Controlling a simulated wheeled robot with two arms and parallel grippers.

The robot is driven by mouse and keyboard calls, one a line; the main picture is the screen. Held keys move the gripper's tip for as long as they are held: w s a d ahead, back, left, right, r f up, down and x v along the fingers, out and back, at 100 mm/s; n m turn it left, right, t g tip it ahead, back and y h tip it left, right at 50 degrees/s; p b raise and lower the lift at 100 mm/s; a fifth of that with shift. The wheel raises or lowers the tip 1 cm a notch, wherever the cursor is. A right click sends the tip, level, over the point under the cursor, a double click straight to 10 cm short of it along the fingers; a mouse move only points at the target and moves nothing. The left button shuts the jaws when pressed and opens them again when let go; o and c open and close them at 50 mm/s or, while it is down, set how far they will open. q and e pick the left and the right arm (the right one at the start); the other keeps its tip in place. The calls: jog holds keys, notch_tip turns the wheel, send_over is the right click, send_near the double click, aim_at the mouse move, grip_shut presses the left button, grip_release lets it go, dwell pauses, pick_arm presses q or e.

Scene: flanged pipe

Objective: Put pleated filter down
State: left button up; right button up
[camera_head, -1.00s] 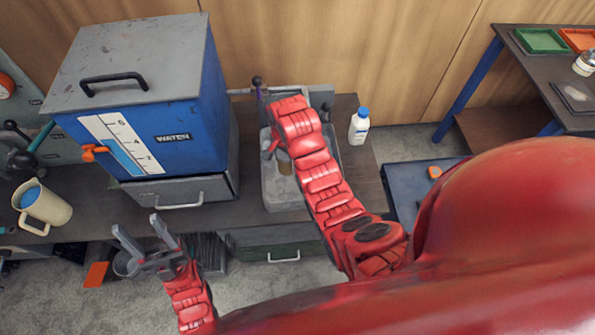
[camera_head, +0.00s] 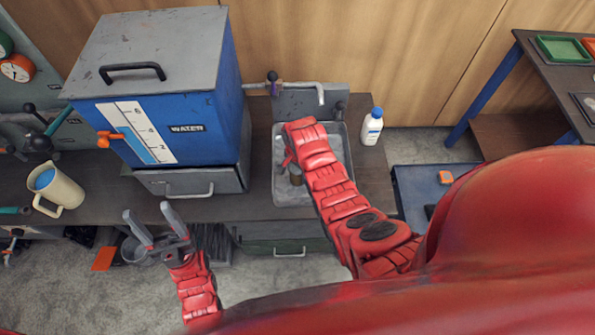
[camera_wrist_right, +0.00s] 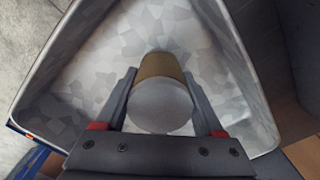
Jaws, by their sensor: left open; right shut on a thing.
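The pleated filter is a short cylinder with a tan side and a pale round end (camera_wrist_right: 160,100) in the right wrist view. My right gripper (camera_wrist_right: 160,108) is shut on it, a finger on each side. In the head view the filter (camera_head: 295,180) is a small brown shape at the grey metal sink (camera_head: 283,197), partly hidden by my right arm. The sink's walls surround it in the wrist view. I cannot tell whether it touches the sink's bottom. My left gripper (camera_head: 150,212) is open and empty in front of the bench, left of the sink.
A blue water tank (camera_head: 200,105) stands left of the sink. A tap (camera_head: 310,87) is behind the sink, and a white bottle (camera_head: 371,129) stands at its right. A cream jug (camera_head: 57,190) is at the far left. The dark bench (camera_head: 235,208) is clear in front of the tank.

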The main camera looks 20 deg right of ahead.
jog(key=shift+f, duration=0.15)
jog(key=o, duration=1.5)
jog(key=shift+c, duration=0.2)
jog(key=shift+r, duration=0.65)
notch_tip(320, 180, up, 6)
jog(key=shift+w+f+b, duration=0.1)
jog(key=shift+b, duration=0.6)
notch_tip(320, 180, up, 4)
jog(key=shift+r+p, duration=0.1)
jog(key=shift+p, duration=0.9)
jog(key=shift+r+p, duration=0.6)
jog(key=shift+p, duration=0.05)
